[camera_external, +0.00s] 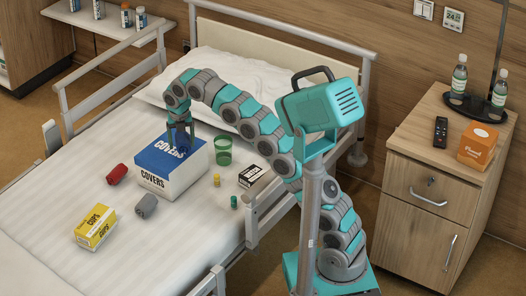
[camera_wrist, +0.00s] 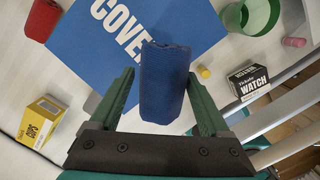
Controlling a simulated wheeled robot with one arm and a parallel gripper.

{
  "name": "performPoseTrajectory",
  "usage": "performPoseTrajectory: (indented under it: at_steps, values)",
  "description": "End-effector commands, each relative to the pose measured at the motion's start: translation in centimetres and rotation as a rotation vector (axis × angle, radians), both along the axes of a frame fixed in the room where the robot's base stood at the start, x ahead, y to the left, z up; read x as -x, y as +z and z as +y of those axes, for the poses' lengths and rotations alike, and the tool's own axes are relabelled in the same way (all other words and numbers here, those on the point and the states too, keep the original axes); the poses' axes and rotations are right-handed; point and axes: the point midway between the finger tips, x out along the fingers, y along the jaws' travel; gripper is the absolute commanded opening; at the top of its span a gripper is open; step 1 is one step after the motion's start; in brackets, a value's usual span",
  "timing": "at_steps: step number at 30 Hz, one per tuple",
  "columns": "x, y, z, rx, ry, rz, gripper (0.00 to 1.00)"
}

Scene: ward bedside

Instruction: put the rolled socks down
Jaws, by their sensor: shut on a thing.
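The rolled socks (camera_wrist: 163,85) are a dark blue roll held between the two green fingers of my gripper (camera_wrist: 159,76) in the wrist view. In the external view my gripper (camera_external: 180,143) points down over the blue top of the white COVERS box (camera_external: 166,182), and the blue roll barely stands out there. The box's blue top (camera_wrist: 82,45) lies beneath the socks in the wrist view. I cannot tell whether the socks touch the box.
On the bed around the box are a red roll (camera_external: 117,174), a grey roll (camera_external: 146,206), a yellow CUPS box (camera_external: 94,227), a green cup (camera_external: 223,151), a WATCH box (camera_external: 252,177) and small bottles. A bed rail (camera_external: 275,205) borders the right. The lower bed is clear.

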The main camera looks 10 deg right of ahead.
Motion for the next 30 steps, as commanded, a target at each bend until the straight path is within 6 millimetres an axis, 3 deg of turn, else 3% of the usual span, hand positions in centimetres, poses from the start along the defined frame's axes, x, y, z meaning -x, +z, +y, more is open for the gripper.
performPoseTrajectory:
  at_steps: [8,20,21,25,30]
  values:
    - [0.1,-2.6,0.0,0.001,0.001,0.002,0.27]
    - [0.0,-2.9,0.0,-0.001,0.0,-0.001,0.27]
    - [0.0,-2.9,0.1,-0.002,0.001,-0.001,0.85]
    - [0.0,-2.9,0.0,-0.002,0.001,-0.001,0.99]
    - [0.0,-2.9,0.0,-0.001,0.001,-0.001,1.0]
